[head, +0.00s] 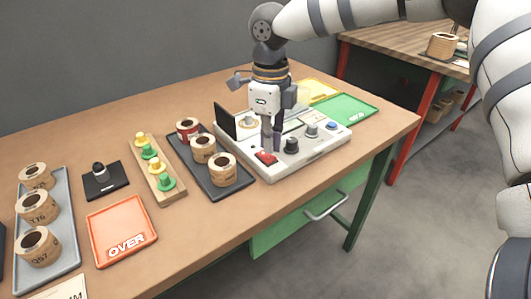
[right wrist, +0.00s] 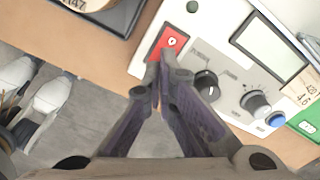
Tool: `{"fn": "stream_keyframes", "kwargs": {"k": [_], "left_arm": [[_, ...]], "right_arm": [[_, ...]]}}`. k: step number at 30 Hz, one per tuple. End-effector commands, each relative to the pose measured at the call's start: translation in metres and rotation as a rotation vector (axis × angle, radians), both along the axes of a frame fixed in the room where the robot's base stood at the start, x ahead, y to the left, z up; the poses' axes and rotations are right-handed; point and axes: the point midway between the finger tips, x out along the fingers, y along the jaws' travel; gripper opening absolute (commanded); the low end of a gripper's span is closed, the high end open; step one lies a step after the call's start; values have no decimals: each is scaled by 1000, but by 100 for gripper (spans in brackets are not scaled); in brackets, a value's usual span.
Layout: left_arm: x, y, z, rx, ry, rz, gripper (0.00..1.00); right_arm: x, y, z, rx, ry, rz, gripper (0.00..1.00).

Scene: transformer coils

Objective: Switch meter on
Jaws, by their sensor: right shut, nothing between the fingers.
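The meter (head: 322,144) is a pale flat box on the wooden table, with black and grey knobs and a blue button. Its red switch (head: 265,158) sits at the near left corner of the panel. In the right wrist view the red switch (right wrist: 172,42) shows a white mark, and the grey display (right wrist: 270,45) looks blank. My right gripper (head: 270,148) is shut and empty, pointing down over the panel. In the right wrist view its fingertips (right wrist: 160,75) are just beside the switch's near edge; I cannot tell whether they touch it. My left gripper is not in view.
A dark tray (head: 200,181) of coils stands left of the meter, then a peg board (head: 170,195), an orange OVER tray (head: 100,243), a black stand (head: 115,188) and a grey tray (head: 66,254) of coils. A green tray (head: 346,107) lies behind the meter.

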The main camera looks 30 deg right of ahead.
Motion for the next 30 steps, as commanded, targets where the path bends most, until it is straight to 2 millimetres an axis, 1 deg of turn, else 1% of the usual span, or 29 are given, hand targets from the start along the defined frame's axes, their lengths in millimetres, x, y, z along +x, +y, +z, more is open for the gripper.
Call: {"fn": "stream_keyframes", "kwargs": {"k": [30], "left_arm": [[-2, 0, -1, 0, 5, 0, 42]], "right_arm": [[0, 0, -16, 0, 1, -1, 0]]}}
